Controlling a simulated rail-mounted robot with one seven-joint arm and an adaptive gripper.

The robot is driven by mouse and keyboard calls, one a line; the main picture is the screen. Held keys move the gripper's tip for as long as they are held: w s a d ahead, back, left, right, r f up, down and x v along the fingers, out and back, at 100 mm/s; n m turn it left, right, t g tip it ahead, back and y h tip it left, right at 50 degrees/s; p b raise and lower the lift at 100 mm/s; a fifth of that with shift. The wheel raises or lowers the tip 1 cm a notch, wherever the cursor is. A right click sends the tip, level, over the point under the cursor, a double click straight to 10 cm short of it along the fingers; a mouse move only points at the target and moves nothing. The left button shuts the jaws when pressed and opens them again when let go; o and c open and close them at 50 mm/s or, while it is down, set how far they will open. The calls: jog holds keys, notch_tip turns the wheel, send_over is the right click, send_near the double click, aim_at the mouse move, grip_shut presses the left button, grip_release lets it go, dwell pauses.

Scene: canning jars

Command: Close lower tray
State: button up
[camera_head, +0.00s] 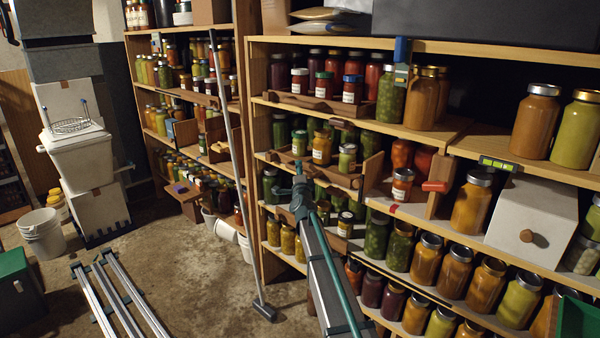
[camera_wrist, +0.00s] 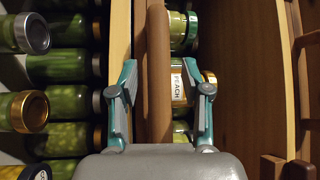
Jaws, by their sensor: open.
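The lower tray (camera_head: 347,181) is a wooden tray on the middle shelf, holding a few labelled jars (camera_head: 321,148). It appears to stand out a little from the shelf. In the wrist view its brown bar handle (camera_wrist: 158,70) runs upright through the picture, with a jar labelled "PEACH" (camera_wrist: 178,82) behind it. My gripper (camera_wrist: 163,92) is open, with one finger on each side of the handle; I cannot tell whether either touches it. In the head view my gripper (camera_head: 300,190) is at the tray's front, and it hides part of the tray and handle.
An upper tray (camera_head: 300,103) with labelled jars sits one shelf higher. Rows of jars (camera_head: 425,258) crowd the shelf below. A red handle (camera_head: 436,187) and a white drawer (camera_head: 530,215) are to the right. A long-handled tool (camera_head: 240,170) leans at left.

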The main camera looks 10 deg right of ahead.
jog(key=v, duration=1.2)
jog(key=shift+a, duration=0.1)
